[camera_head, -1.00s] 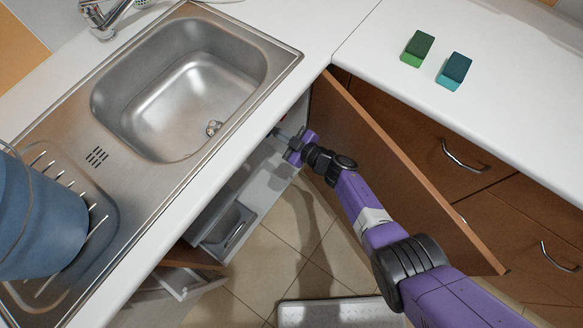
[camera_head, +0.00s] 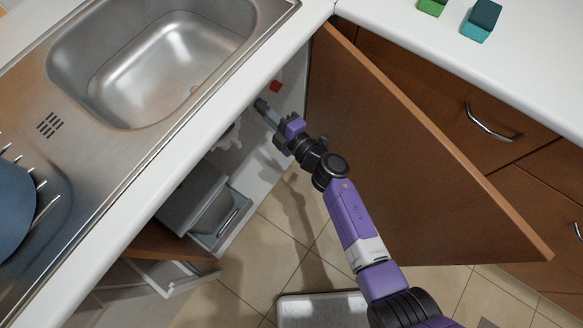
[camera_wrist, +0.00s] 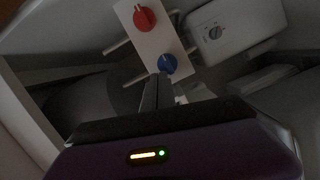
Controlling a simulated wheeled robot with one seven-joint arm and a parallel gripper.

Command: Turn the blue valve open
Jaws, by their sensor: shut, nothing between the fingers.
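The blue valve (camera_wrist: 168,63) is a round knob on a white panel (camera_wrist: 153,40) in the wrist view, below a red valve (camera_wrist: 144,18). My gripper (camera_wrist: 157,82) is shut and empty, its fingertips just below and left of the blue valve in that view. I cannot tell whether they touch it. In the head view my gripper (camera_head: 268,112) reaches into the cabinet under the sink. A small blue patch at its tip seems to be the blue valve, mostly hidden. The red valve (camera_head: 275,86) shows just beyond it.
The open brown cabinet door (camera_head: 400,150) stands close to the right of my arm. The sink counter edge (camera_head: 215,120) lies above and left. A grey bin (camera_head: 195,195) stands inside the cabinet. In the wrist view a white box (camera_wrist: 222,30) is right of the valves.

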